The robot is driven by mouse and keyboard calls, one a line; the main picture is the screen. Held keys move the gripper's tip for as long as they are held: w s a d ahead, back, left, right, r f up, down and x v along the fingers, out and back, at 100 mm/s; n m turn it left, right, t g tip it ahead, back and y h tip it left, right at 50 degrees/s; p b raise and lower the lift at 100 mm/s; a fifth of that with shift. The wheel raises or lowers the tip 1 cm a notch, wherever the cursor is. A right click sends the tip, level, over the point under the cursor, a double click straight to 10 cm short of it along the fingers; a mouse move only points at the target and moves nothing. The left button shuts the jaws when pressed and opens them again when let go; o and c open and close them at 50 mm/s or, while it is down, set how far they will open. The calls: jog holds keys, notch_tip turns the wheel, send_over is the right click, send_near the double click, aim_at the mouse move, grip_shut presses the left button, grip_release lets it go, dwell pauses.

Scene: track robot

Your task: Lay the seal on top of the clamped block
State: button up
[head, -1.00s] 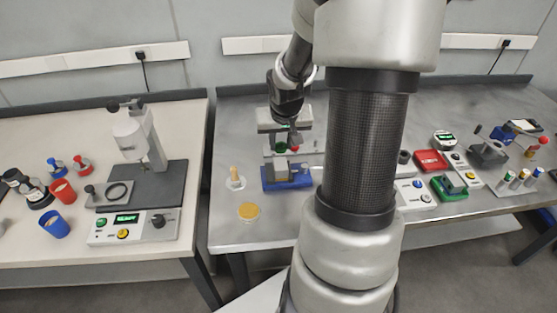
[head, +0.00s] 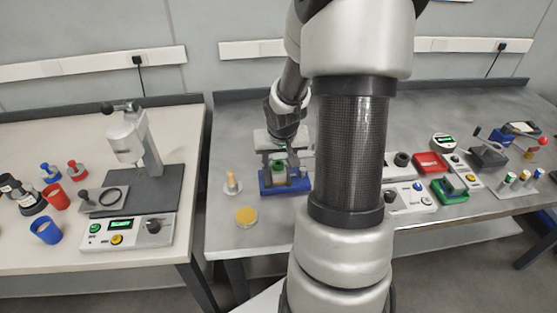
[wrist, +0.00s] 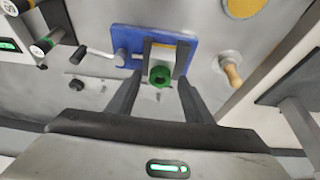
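The seal (wrist: 160,76) is a green ring with a dark centre.
A wooden-handled tool (head: 232,183) and a yellow disc (head: 246,216) stand left of the clamp. To the right are a grey control box (head: 408,198), a red tray (head: 430,162) and a green fixture (head: 449,190). A press (head: 125,140) stands on the left table.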

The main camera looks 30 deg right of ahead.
jog(key=shift+r, duration=0.1)
jog(key=shift+r+p, duration=0.3)
jog(key=p+v, duration=0.4)
jog(key=v, duration=0.7)
jog(key=shift+s+r, duration=0.25)
jog(key=shift+a, duration=0.15)
